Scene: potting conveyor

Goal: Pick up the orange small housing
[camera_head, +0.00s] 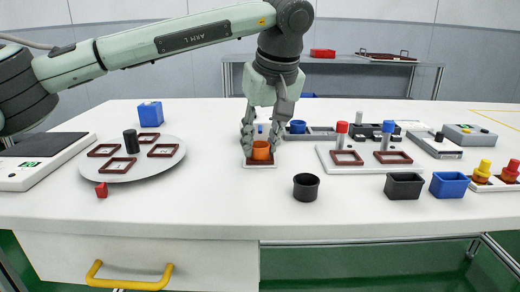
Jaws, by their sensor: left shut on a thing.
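The orange small housing (261,150) is a small round cup. It stands at a small white plate (259,165) near the middle of the table, partly behind the fingers. My left gripper (262,143) points straight down over it and is shut on it, with a finger at either side. I cannot tell whether the housing touches the plate. My right gripper is not in view.
A black round cup (306,187) stands close to the right of the plate. Black (403,186) and blue (449,185) boxes stand further right, before a white fixture (363,166) with brown frames. A grey turntable (104,173) is at left. The front middle is clear.

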